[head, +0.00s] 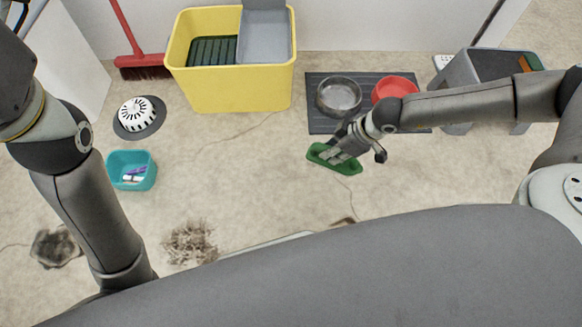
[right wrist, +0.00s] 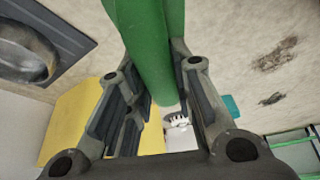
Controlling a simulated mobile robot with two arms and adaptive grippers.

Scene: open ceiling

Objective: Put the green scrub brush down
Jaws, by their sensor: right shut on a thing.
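The green scrub brush (head: 334,159) is in the middle of the head view, over the floor just in front of the dark mat. My right gripper (head: 340,150) is shut on it. In the right wrist view the green brush (right wrist: 150,50) passes between the two fingers of the right gripper (right wrist: 158,100). I cannot tell whether the brush touches the floor. My left arm comes in at the left of the head view, but its gripper is out of sight.
A dark mat (head: 318,122) holds a metal bowl (head: 339,97) and a red bowl (head: 395,86). A yellow bucket (head: 230,85), a teal bin (head: 132,170), a white-and-black round item (head: 138,116), a red broom (head: 140,62) and a grey bin (head: 458,72) stand around. The central floor is mostly clear.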

